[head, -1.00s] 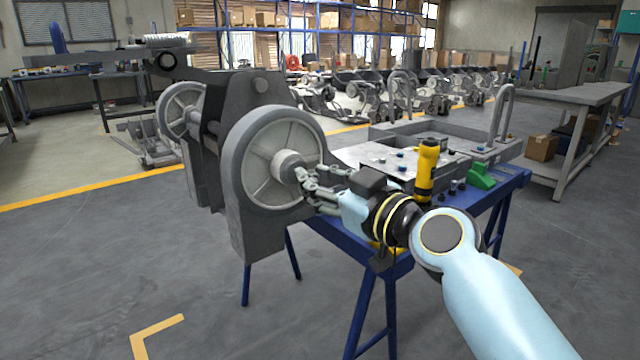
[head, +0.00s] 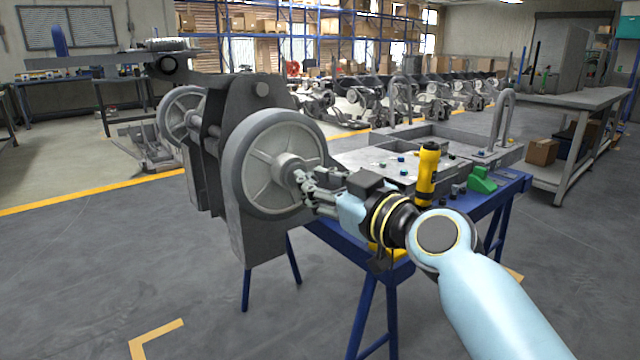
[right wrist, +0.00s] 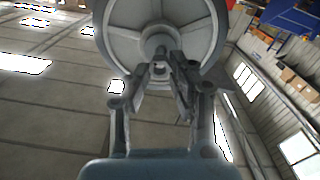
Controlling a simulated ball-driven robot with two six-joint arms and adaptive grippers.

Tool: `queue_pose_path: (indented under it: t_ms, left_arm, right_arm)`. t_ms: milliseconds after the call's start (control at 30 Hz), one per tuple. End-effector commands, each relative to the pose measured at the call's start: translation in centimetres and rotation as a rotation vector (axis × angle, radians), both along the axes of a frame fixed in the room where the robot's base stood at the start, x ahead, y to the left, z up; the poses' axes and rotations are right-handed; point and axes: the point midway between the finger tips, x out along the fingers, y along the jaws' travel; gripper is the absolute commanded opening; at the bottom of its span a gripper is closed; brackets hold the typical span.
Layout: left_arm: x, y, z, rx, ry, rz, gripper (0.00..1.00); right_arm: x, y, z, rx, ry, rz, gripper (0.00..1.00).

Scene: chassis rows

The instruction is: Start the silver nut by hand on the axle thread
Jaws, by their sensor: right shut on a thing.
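A grey spoked wheel (head: 258,190) stands upright on the dark chassis block (head: 262,240). Its round hub (head: 285,168) faces my right arm. My right gripper (head: 302,180) is at the front of the hub, its fingers pointing at the hub's centre. In the right wrist view the gripper (right wrist: 162,66) is shut on a small silver piece, the nut (right wrist: 160,69), in line with the hub. The fingers hide most of the nut and the axle thread, so I cannot tell whether the nut touches the thread. My left gripper is out of view.
A blue-legged bench (head: 375,240) carries a grey tray (head: 465,140), a yellow and black tool (head: 428,170) and a green item (head: 482,180), close to my right forearm. A second wheel (head: 180,110) is behind. The floor at front left is clear.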

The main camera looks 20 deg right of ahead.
Motion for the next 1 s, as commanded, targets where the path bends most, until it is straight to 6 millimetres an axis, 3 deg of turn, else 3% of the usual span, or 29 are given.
queue_pose_path:
  t_ms: [1000]
  left_arm:
    - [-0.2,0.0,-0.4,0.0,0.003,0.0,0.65]
  right_arm:
    - [1.2,0.4,0.0,0.0,0.0,0.0,0.0]
